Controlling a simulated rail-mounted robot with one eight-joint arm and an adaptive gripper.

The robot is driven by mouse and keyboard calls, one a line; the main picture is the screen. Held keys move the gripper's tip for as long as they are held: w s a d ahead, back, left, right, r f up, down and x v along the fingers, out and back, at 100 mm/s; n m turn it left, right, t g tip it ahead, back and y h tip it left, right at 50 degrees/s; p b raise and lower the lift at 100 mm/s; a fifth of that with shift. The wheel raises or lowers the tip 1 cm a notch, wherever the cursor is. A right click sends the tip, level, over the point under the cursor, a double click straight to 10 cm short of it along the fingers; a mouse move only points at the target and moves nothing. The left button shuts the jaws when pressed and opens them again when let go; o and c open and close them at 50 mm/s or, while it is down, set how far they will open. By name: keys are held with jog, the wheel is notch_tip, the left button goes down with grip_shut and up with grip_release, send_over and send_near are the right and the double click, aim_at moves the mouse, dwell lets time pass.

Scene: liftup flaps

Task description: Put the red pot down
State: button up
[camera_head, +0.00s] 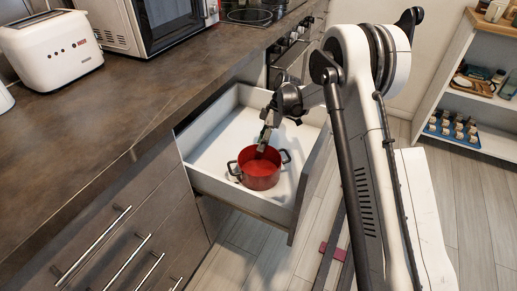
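The red pot (260,174) is inside the open white drawer (214,150), near the drawer's front panel. It is upright, with a dark handle on each side. My gripper (262,147) points down at the pot, with its fingertips at the pot's rim or inside its opening. I cannot tell whether the fingers are closed on the rim or apart, nor whether the pot's base rests on the drawer floor.
The dark worktop (95,130) lies left of the drawer, with a white toaster (52,48) and a microwave (150,22) on it. Closed drawers (125,235) are below. A shelf unit (480,95) stands at the right. The rest of the open drawer looks empty.

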jog(key=s+d+r+m+t+p, duration=0.15)
jog(key=d+r, duration=0.25)
jog(key=r, duration=0.7)
jog(key=s+d+r+m+t+p, duration=0.1)
jog(key=s+d+r+m, duration=0.15)
jog(key=r, duration=0.75)
jog(key=s+d+r+m+t+h, duration=0.25)
jog(key=s+d+r+m, duration=0.25)
jog(key=s+r, duration=0.45)
jog(key=s+d+m+t+h, duration=0.1)
jog(key=s+d+m+t, duration=0.2)
jog(key=s, duration=0.8)
jog(key=s+d+f+m+t+h, duration=0.1)
jog(key=s+d+m+t, duration=0.2)
jog(key=s, duration=0.8)
jog(key=d+m, duration=0.1)
jog(key=m, duration=0.1)
jog(key=shift+s+d+m, duration=0.35)
jog(key=shift+s+m, duration=0.05)
jog(key=shift+r, duration=0.1)
notch_tip(320, 180, up, 12)
jog(key=p, duration=1.2)
